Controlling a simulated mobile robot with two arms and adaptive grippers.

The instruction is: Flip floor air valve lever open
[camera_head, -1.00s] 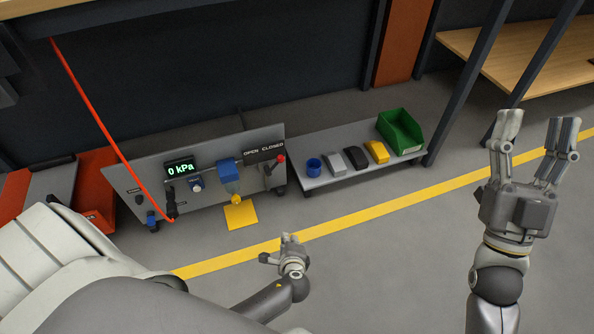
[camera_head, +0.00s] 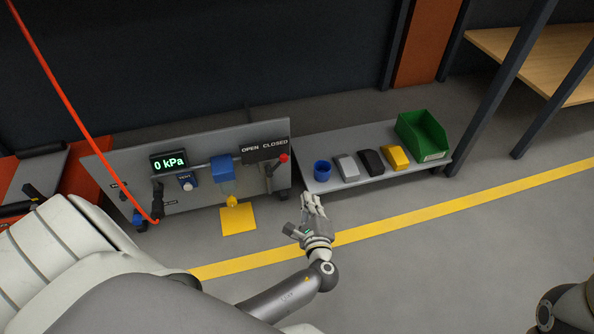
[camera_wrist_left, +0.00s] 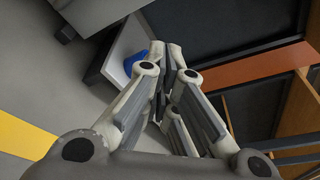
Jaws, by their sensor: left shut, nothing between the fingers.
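The valve lever with its red knob (camera_head: 283,158) stands at the right end of the grey panel (camera_head: 140,180), under the sign reading OPEN CLOSED (camera_head: 264,147). The red knob is below the CLOSED side. The gauge (camera_head: 169,163) on the panel reads 0 kPa. My left gripper (camera_head: 311,200) is shut and empty, in front of and below the lever, apart from it. Its closed fingers (camera_wrist_left: 172,85) also show in the left wrist view, where the lever is not seen. My right gripper is not in view; only part of my right arm shows at the lower right.
A red hose (camera_head: 72,105) hangs in front of the panel. A yellow line (camera_head: 420,219) crosses open floor.

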